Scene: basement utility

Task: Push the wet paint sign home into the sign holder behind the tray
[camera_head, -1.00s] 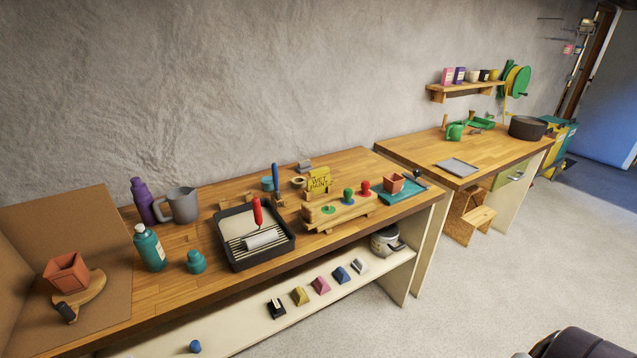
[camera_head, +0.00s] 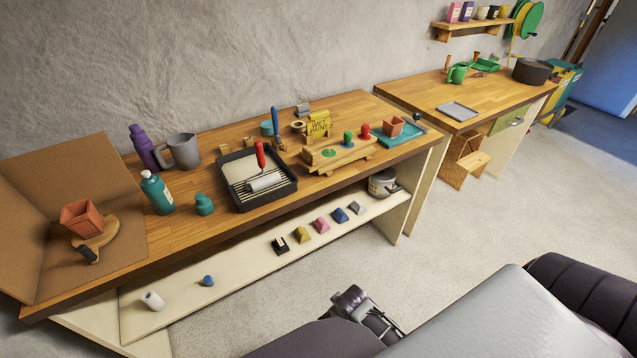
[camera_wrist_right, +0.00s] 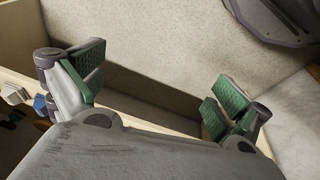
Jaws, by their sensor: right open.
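The yellow wet paint sign (camera_head: 318,126) stands on the workbench, behind the wooden rack with knobs. Its lower edge is hidden, so I cannot tell how it sits in a holder. The sign holder cannot be clearly made out. The black paint tray (camera_head: 234,199), with a red-handled roller (camera_head: 262,180) in it, lies to the left of the sign. My right gripper (camera_head: 366,313) is low over the floor in front of the bench, far from the sign. In the right wrist view the right gripper (camera_wrist_right: 155,88) is open and empty, its green pads apart. My left gripper is not in view.
The wooden rack (camera_head: 335,160) stands in front of the sign. A blue-handled tool (camera_head: 275,121) stands upright behind the tray. Several coloured blocks lie on the lower shelf (camera_head: 240,283). Floor in front is clear.

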